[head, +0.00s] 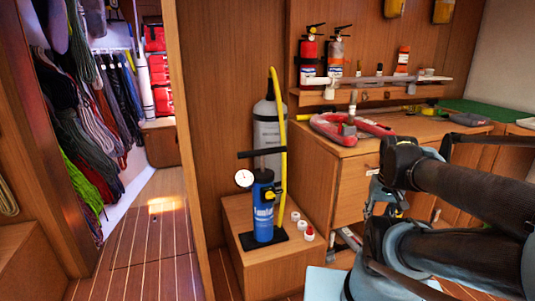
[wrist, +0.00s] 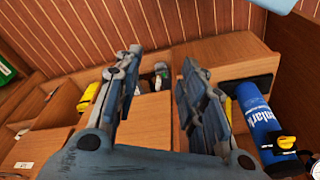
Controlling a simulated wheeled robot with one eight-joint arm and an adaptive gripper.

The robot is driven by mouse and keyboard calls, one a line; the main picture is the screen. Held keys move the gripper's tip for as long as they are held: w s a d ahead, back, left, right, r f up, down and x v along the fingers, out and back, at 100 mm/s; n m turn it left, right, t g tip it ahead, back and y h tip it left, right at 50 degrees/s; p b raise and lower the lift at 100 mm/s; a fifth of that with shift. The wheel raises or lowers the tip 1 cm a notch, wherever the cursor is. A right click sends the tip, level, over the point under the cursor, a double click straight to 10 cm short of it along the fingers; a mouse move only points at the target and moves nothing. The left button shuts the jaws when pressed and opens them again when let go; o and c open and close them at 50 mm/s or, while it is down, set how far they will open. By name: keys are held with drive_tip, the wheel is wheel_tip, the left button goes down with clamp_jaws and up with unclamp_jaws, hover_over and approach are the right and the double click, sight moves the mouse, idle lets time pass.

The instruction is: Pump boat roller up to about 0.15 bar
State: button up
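A blue hand pump (head: 263,212) stands upright on a black foot on a low wooden box. Its black T-handle (head: 262,153) sits a little above the barrel. A round white gauge (head: 244,178) is beside its top; the reading is too small to tell. A yellow hose (head: 282,120) rises from the pump. A red and grey item (head: 345,126), possibly the boat roller, lies on the workbench. My gripper (wrist: 160,60) is open and empty in the wrist view. The pump barrel (wrist: 257,120) is right of its right finger, apart from it. In the head view my arm largely hides the gripper.
The wooden box (head: 270,273) carries small white and red caps (head: 303,225). A grey gas cylinder (head: 266,130) stands behind the pump. The workbench (head: 345,172) is at right, under a shelf with bottles. Coiled lines hang at left beside open floor (head: 140,245).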

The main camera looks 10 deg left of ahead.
wheel_tip(320, 180, up, 2)
drive_tip(key=n, duration=0.1)
wheel_tip(320, 180, up, 23)
drive_tip(key=n+y, duration=0.1)
drive_tip(key=n, duration=2.2)
hover_over(265, 152)
drive_tip(key=s+d, duration=0.1)
drive_tip(key=x, duration=1.6)
drive_tip(key=shift+s+d+f, duration=0.1)
drive_tip(key=shift+s+f, duration=0.15)
drive_tip(key=shift+f, duration=0.15)
clamp_jaws()
